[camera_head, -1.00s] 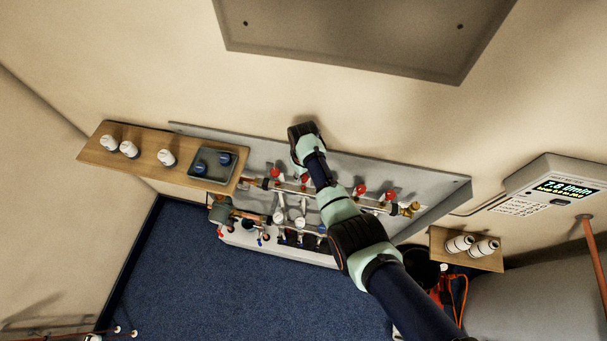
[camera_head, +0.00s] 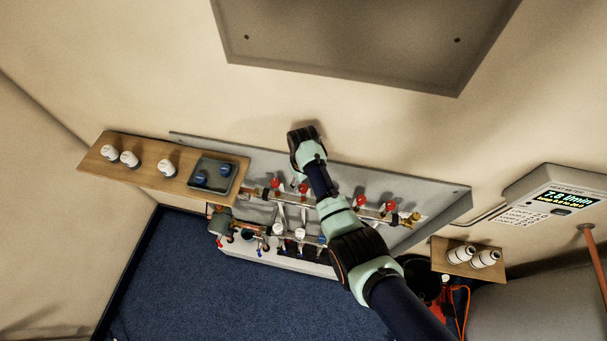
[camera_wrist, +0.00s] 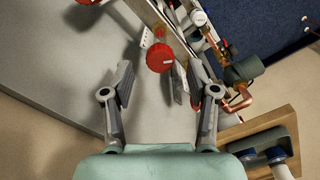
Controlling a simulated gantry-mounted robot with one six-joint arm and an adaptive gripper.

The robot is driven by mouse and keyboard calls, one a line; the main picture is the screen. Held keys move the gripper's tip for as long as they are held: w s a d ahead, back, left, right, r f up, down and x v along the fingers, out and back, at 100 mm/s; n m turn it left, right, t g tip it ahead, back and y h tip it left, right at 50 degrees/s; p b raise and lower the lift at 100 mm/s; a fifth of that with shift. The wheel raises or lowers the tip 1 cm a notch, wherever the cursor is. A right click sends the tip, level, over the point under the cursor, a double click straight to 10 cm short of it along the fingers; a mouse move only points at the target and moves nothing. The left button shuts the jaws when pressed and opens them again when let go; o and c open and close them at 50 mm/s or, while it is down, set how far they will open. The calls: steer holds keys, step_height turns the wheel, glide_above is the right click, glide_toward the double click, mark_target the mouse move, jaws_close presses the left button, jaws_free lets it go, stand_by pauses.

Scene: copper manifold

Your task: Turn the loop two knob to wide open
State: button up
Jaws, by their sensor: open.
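Red knobs stand in a row on the copper manifold's upper rail; one (camera_head: 275,184) is at the left, one (camera_head: 303,188) is beside my arm, and two (camera_head: 361,201) are to its right. I cannot read which belongs to loop two. In the wrist view a round red knob (camera_wrist: 160,57) lies ahead of my gripper (camera_wrist: 160,80), between the fingertip lines and apart from both. My gripper is open and empty. A bit of red (camera_wrist: 197,102) shows by the right finger, mostly hidden. In the head view my wrist and arm hide the fingers.
A wooden shelf (camera_head: 140,178) with white caps and a grey tray (camera_head: 232,178) with blue caps adjoins the manifold's left end. White-capped valves (camera_head: 278,229) line the lower rail. A display box (camera_head: 530,180) and small shelf (camera_head: 440,255) are right.

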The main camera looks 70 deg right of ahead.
mark_target(303, 188)
step_height(303, 188, up, 10)
steer(key=shift+f, duration=0.25)
stand_by(0.5)
steer(key=w+a+r+n+t+h+p, duration=0.1)
steer(key=w+a+r+n+t, duration=0.15)
steer(key=w+a+r, duration=0.6)
steer(key=w+a+r+n+t+h+p, duration=0.15)
steer(key=w+a+t, duration=0.3)
steer(key=a, duration=0.95)
steer(key=s+a+r+n+t+y, duration=0.1)
steer(key=s+a+r+t, duration=0.1)
steer(key=a+r, duration=0.5)
steer(key=s+a+r+t+y+p, duration=0.1)
steer(key=s+a+r+t, duration=0.2)
steer(key=a+r, duration=0.4)
steer(key=a, duration=0.4)
steer(key=shift+a+r+n+t, duration=0.25)
steer(key=shift+a+n+t, duration=0.15)
steer(key=shift+y, duration=0.25)
